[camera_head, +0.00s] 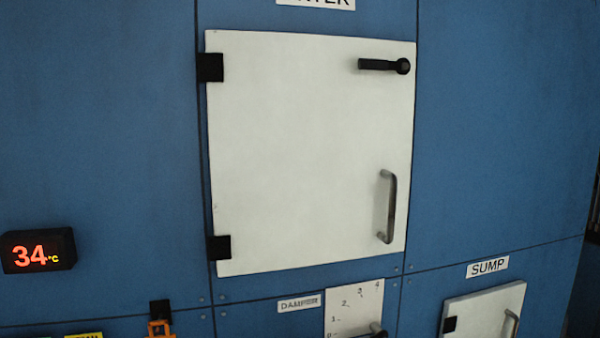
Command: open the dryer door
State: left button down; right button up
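A large white door (300,150), closed as far as I can see, is set in a blue cabinet front in the head view. Two black hinges, an upper one (210,67) and a lower one (218,248), are on its left edge. A black latch lever (380,65) lies horizontal near its top right corner. A vertical metal pull handle (387,207) is on the lower right of the door. The label above it is cut off by the top edge. Neither gripper is in view.
A display (38,251) reading 34 °C sticks out at the left. Below the door are a damper scale plate (352,308) with a dark knob, and an orange part (160,328). A smaller white door (482,312) labelled SUMP is at the lower right.

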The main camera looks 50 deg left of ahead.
aim_at(310, 150)
jog(key=u, duration=1.7)
jog(key=l+u, duration=0.1)
jog(key=l, duration=0.5)
jog(key=l+u, duration=0.15)
jog(key=l, duration=0.4)
jog(key=l+u, duration=0.1)
jog(key=l, duration=0.5)
jog(key=k+l+u, duration=0.1)
jog(key=l, duration=0.45)
jog(key=l+u, duration=0.15)
jog(key=l, duration=0.45)
jog(key=k+l+u, duration=0.1)
jog(key=l, duration=0.45)
jog(key=k, duration=0.05)
